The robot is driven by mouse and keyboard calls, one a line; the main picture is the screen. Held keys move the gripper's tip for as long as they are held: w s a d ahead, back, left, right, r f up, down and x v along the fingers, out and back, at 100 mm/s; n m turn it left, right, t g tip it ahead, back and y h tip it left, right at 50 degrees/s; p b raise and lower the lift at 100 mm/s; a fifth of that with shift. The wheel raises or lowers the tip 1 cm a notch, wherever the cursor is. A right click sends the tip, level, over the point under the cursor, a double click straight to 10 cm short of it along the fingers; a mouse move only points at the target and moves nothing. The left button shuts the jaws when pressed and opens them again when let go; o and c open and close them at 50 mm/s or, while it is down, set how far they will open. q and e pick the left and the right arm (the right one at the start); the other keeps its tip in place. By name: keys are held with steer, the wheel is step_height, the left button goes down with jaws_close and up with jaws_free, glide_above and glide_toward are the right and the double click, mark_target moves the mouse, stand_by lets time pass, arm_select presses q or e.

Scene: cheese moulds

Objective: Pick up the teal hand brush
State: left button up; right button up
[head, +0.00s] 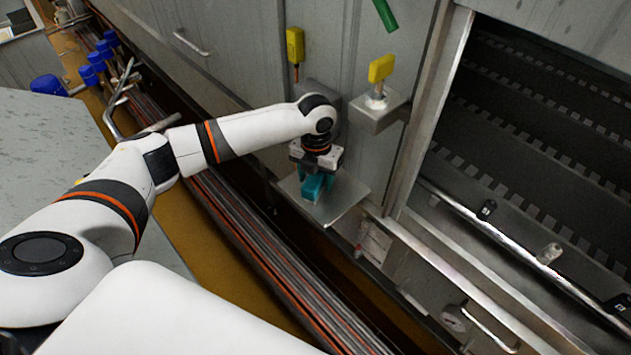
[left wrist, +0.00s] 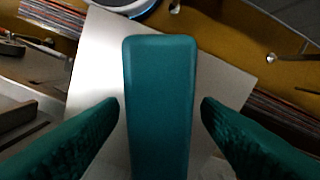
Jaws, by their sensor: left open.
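The teal hand brush (head: 313,187) lies on a small metal shelf (head: 342,205) fixed to the machine's wall. My left gripper (head: 318,185) points down over the shelf with its dark teal fingers around the brush. In the left wrist view the teal brush (left wrist: 160,100) runs up the middle between the two open fingers (left wrist: 160,108). A gap shows on each side, so the fingers do not touch it there. The near end of the brush is cut off by the picture edge. The bare shelf plate (left wrist: 225,85) shows beneath. My right gripper is not in view.
A small bracket (head: 372,115) with a yellow-handled tool (head: 381,68) juts out right of my gripper. Another yellow-handled tool (head: 295,45) hangs on the wall behind. Pipes (head: 265,270) run along below the shelf. An open dark machine bay (head: 530,140) is at the right.

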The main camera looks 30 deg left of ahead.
mark_target(316, 176)
arm_select(q)
steer(key=shift+f, duration=1.2)
steer(key=c, duration=1.2)
steer(key=shift+o, duration=0.2)
step_height(316, 176, up, 10)
steer(key=shift+r+b, duration=0.1)
steer(key=shift+b, duration=0.3)
steer(key=shift+o, duration=1.4)
steer(key=shift+c, duration=0.5)
